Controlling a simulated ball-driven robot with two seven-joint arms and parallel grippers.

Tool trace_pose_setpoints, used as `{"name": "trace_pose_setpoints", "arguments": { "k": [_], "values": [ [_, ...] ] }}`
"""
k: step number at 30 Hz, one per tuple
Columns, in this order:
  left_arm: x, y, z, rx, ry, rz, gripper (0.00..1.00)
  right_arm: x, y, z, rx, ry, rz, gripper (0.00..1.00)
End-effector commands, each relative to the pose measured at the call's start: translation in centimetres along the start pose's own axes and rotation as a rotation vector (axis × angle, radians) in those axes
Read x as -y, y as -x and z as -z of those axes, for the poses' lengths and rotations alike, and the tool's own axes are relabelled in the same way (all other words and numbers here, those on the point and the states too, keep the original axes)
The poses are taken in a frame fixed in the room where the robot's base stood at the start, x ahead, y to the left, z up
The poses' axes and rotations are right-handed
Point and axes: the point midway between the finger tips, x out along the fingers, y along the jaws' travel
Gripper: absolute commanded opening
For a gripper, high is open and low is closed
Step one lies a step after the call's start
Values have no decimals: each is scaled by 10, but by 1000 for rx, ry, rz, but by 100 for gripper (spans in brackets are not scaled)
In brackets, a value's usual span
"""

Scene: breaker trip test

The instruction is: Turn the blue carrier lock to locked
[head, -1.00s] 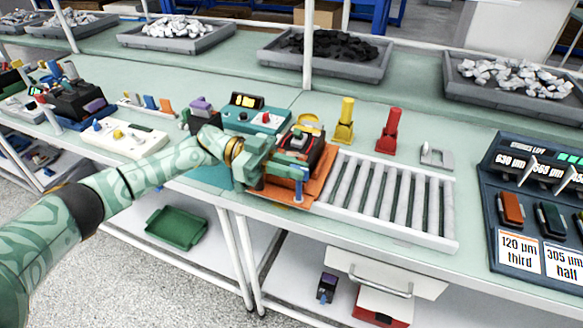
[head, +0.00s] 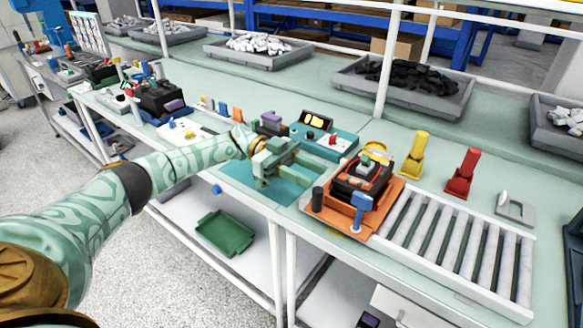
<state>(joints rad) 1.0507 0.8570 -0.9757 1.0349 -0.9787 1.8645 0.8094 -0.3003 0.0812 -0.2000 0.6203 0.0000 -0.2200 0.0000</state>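The blue carrier lock (head: 359,211) is an upright blue post with a short arm at its top, at the front edge of the orange carrier (head: 331,213). I cannot tell its lock setting. The carrier holds a dark breaker unit (head: 362,178) with a red part and a yellow piece on top, and sits at the left end of the roller track. My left gripper (head: 313,172) is to the left of the carrier, above a teal mat. Its two fingers are spread, with nothing seen between them. It is apart from the lock. My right gripper is out of view.
A roller track (head: 455,246) runs right from the carrier. A yellow (head: 416,157) and a red (head: 463,173) upright piece stand behind it. A teal test box (head: 327,140) with a lit display stands behind my gripper. A black post (head: 318,197) rises at the carrier's left corner.

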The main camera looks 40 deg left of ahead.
Motion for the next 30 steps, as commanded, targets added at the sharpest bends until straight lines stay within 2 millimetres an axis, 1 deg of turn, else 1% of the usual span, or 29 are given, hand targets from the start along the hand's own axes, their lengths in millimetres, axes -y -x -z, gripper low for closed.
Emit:
{"name": "trace_pose_setpoints", "arguments": {
  "k": [1, 3, 6, 9, 14, 30],
  "values": [
    [2, 12, -6, 1, 4, 3, 35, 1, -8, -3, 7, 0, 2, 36],
    [1, 26, -5, 2, 3, 3, 35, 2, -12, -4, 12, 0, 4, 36],
    [1, 41, -5, 2, 3, 1, 35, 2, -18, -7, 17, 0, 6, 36],
    [1, 49, -3, 0, 2, -1, 35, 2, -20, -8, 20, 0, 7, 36],
    [0, 53, 0, 0, 0, -1, 35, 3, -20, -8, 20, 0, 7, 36],
    [0, 53, 0, 0, 0, -1, 35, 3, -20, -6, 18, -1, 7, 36]
  ]
}}
